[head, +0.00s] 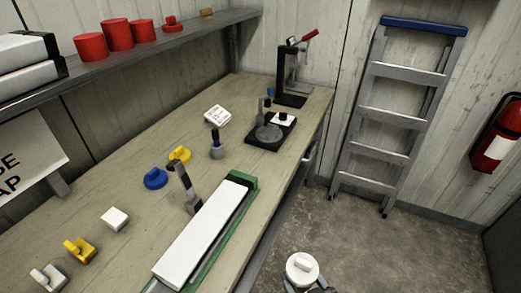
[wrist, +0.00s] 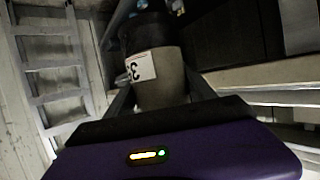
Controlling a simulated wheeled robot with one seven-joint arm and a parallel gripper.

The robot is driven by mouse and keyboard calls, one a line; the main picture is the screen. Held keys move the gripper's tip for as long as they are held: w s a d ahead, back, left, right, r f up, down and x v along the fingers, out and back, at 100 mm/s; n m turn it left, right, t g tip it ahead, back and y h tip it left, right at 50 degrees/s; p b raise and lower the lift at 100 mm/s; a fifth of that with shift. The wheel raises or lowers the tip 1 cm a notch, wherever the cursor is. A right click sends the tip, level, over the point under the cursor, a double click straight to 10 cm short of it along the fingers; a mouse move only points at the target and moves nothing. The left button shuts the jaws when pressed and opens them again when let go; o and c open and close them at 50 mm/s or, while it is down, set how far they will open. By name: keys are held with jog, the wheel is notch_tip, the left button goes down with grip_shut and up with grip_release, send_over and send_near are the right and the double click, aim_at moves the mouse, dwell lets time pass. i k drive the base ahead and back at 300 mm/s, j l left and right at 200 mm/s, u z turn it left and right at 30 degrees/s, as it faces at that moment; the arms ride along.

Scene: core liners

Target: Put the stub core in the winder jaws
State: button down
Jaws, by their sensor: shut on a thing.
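My gripper (wrist: 160,92) is shut on a grey-brown cylinder, the stub core (wrist: 160,84), in the wrist view. One finger is on each side of it. The core has a white label with dark print and a dark far end. The head view does not show the gripper or the core clearly. On the bench, a black base with a grey round disc and small posts (head: 268,133) sits toward the far right. A black stand with a red lever (head: 293,80) is behind it. I cannot tell for sure which of these holds the winder jaws.
The bench (head: 120,185) carries a long white box (head: 205,235) in a green cradle, a grey upright clamp (head: 187,190), and blue (head: 155,178) and yellow (head: 180,155) pieces. A shelf (head: 165,38) overhangs its back. A ladder (head: 385,115) leans at the wall; floor before it is clear.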

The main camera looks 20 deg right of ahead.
aim_at(269, 132)
jog(key=i+l+u, duration=0.25)
jog(key=l, duration=0.35)
jog(key=l+u, duration=0.25)
jog(key=l, duration=0.3)
jog(key=i+l+u, duration=0.1)
jog(key=l+u, duration=0.15)
jog(key=l, duration=0.4)
